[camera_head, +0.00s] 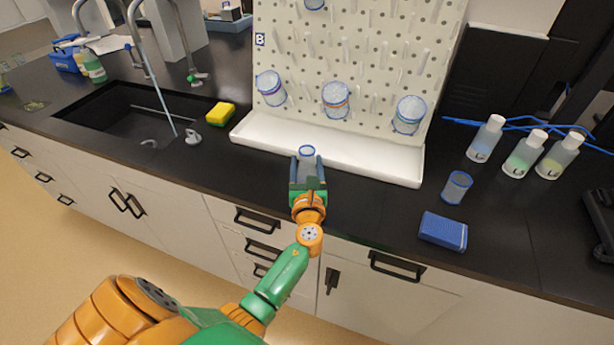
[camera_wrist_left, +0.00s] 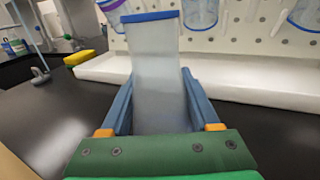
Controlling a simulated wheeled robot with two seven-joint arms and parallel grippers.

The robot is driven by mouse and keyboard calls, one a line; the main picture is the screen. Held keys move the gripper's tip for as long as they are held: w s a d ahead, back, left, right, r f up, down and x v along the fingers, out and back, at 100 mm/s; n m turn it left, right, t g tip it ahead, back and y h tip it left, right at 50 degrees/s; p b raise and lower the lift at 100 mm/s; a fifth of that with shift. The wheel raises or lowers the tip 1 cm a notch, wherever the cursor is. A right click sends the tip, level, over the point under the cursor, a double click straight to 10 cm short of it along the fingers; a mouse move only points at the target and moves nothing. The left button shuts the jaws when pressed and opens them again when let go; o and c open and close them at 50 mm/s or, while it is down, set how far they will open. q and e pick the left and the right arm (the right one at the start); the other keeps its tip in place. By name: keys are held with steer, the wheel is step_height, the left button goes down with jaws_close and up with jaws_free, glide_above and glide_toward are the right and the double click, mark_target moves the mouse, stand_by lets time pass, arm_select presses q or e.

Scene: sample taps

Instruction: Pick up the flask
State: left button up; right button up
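The flask (camera_head: 307,154) is a translucent vessel with a blue rim, upright in front of the white tray. It also shows in the left wrist view (camera_wrist_left: 157,65), filling the space between my fingers. My left gripper (camera_head: 308,170) reaches in from the lower left with its fingers on both sides of the flask. In the wrist view both fingers look flush against its sides, so it appears shut on the flask. The flask's base is hidden by the gripper, and I cannot tell whether it touches the counter. My right gripper is not in view.
A white pegboard rack (camera_head: 345,60) with hanging beakers stands behind, above its white tray (camera_head: 375,165). A sink (camera_head: 125,110) and yellow sponge (camera_head: 220,113) are left. A blue-rimmed beaker (camera_head: 456,187), blue box (camera_head: 443,231) and capped bottles (camera_head: 525,153) are right.

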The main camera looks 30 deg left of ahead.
mark_target(307, 153)
arm_select(q)
jaws_close()
steer(key=shift+r, duration=0.2)
step_height(307, 153, up, 3)
steer(key=shift+w+a+r+p, duration=0.1)
steer(key=shift+p, duration=0.9)
steer(key=s+a+r+p, duration=0.1)
steer(key=s+r+p, duration=0.1)
steer(key=s+r, duration=0.2)
steer(key=s+a+r+p, duration=0.2)
steer(key=s+r, duration=0.3)
steer(key=s, duration=0.4)
steer(key=shift+s+a+r+p, duration=0.15)
steer(key=shift+s+a+p, duration=0.15)
steer(key=shift+p, duration=0.3)
